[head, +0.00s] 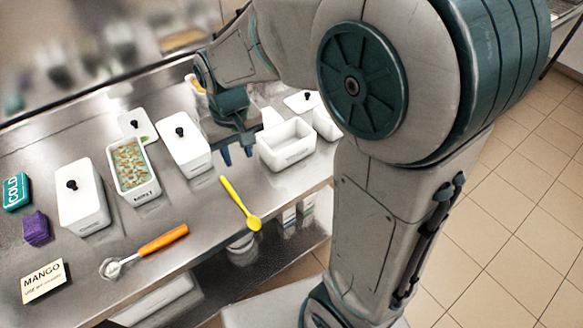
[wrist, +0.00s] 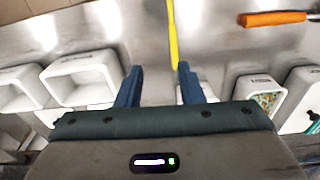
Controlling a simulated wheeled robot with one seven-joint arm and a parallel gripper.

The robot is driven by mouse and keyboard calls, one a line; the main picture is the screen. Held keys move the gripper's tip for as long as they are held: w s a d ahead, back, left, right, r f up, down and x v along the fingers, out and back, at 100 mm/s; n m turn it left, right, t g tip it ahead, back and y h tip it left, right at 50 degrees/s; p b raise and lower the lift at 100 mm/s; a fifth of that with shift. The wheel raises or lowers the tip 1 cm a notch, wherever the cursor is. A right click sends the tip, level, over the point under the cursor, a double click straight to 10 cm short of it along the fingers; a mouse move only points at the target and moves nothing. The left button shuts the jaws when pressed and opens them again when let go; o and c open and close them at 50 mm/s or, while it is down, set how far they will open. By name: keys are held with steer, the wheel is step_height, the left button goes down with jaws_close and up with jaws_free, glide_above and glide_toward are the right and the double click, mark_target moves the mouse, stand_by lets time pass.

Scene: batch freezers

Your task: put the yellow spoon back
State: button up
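The yellow spoon (head: 238,201) lies on the steel counter, its bowl toward the front edge and its handle pointing back toward my gripper (head: 237,155). My gripper is open and empty, pointing down above the counter behind the handle's end. In the wrist view the spoon's handle (wrist: 172,38) comes in from the top and ends close to the right fingertip of my gripper (wrist: 159,68). The spoon is not held.
Lidded white tubs (head: 184,143) and an open tub of speckled filling (head: 133,170) stand to the left. An empty white tub (head: 287,144) is right of my gripper. An orange-handled scoop (head: 163,240) and a MANGO card (head: 43,280) lie at front left.

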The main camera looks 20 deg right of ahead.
steer(key=s+d+r+m+t, duration=0.2)
steer(key=s+d+r, duration=0.1)
steer(key=s+d, duration=0.6)
steer(key=s, duration=0.3)
steer(key=shift+s+d+r+m, duration=0.25)
steer(key=shift+s+r+m, duration=0.05)
steer(key=shift+s+r, duration=0.05)
